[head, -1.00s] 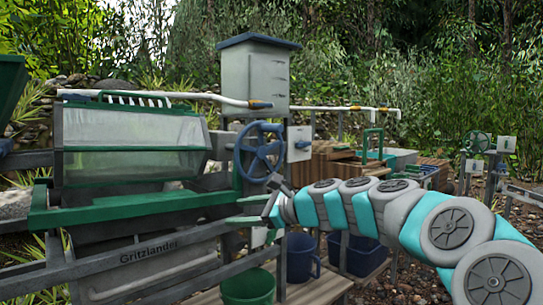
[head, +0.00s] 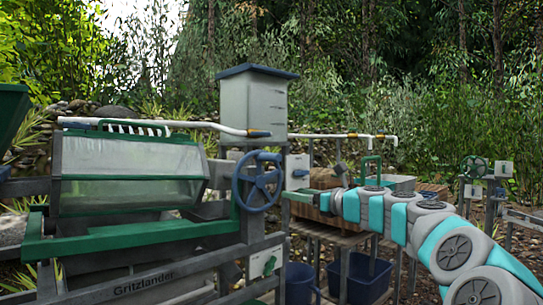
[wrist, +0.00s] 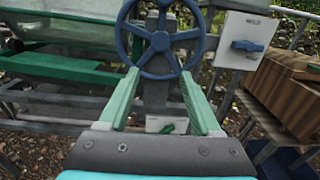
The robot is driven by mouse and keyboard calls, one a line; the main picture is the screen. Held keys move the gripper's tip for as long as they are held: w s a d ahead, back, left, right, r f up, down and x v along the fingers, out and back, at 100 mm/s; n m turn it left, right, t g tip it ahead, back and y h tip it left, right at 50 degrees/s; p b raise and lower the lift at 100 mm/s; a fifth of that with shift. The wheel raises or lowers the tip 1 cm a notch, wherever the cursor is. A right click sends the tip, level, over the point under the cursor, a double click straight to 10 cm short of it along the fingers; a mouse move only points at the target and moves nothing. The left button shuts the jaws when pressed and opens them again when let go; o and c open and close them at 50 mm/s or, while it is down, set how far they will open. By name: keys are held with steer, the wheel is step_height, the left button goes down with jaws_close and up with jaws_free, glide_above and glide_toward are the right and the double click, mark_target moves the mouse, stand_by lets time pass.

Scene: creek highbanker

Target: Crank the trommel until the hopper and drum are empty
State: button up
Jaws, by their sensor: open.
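The blue spoked crank wheel (head: 258,181) stands upright at the right end of the trommel. It fills the upper middle of the wrist view (wrist: 160,41). The trommel drum housing (head: 130,170) has a clear, hazy cover with green edging; I cannot tell what is inside. A dark green bin, perhaps the hopper (head: 10,105), is cut off at the left edge, and its inside is hidden. My gripper (wrist: 160,74) is open, its two green fingers pointing at the wheel's lower part with nothing between them. In the head view it is right of the wheel.
A white panel with a blue lever (head: 298,171) is just right of the wheel. A lower white box with a green lever (head: 264,263) sits beneath. Blue buckets (head: 358,278) stand below. A green rail (head: 130,240) crosses in front.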

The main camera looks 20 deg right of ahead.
steer(key=p, duration=0.2)
glide_toward(279, 159)
steer(key=w, duration=0.2)
steer(key=x, duration=0.3)
steer(key=p+x, duration=0.1)
steer(key=x, duration=0.5)
steer(key=shift+w+a+r+p, duration=0.15)
steer(key=shift+a+r+p, duration=0.1)
steer(key=shift+a+p, duration=0.15)
steer(key=shift+w+a+f+p, duration=0.15)
steer(key=shift+w+p, duration=0.15)
steer(key=shift+w, duration=0.2)
jaws_close()
